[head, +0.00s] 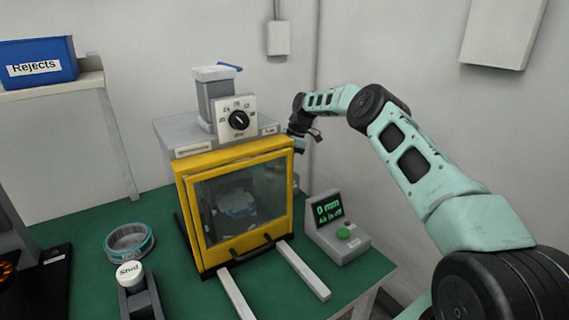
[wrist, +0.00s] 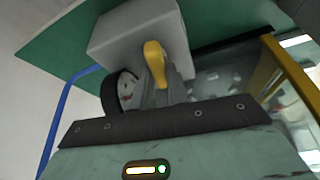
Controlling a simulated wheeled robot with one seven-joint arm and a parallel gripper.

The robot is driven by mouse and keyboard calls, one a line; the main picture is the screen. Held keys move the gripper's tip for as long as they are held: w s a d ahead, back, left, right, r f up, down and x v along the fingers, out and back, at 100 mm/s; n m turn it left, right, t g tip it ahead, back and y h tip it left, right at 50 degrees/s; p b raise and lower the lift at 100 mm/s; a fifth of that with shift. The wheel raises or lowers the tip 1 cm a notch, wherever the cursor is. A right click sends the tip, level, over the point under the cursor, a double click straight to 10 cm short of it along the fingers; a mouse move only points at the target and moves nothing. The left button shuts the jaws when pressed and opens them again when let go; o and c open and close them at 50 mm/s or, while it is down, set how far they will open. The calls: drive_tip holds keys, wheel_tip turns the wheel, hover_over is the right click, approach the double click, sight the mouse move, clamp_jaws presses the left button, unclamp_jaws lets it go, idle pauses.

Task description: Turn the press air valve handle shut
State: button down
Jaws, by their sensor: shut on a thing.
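The press (head: 235,200) stands on the green bench, with a yellow-framed clear door. A yellow handle (wrist: 153,52), which I take to be the press air valve handle, shows in the wrist view in front of a grey block (wrist: 120,30). My gripper (wrist: 157,72) is shut on this handle, its grey fingers around the handle's lower part. In the head view my gripper (head: 300,140) is at the press's upper right side, and the valve handle is hidden there.
A round gauge (wrist: 125,92) and a blue hose (wrist: 62,115) are close by my gripper. A display box (head: 338,228) reading 0 mm, with a green button, stands right of the press. A teal-rimmed dish (head: 130,242) and a Stud holder (head: 138,290) stand left.

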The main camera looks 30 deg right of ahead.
idle(0.4)
drive_tip(key=c, duration=1.4)
unclamp_jaws()
drive_tip(key=p+v, duration=0.7)
drive_tip(key=v, duration=1)
drive_tip(key=shift+r+p, duration=0.3)
drive_tip(key=shift+f, duration=0.1)
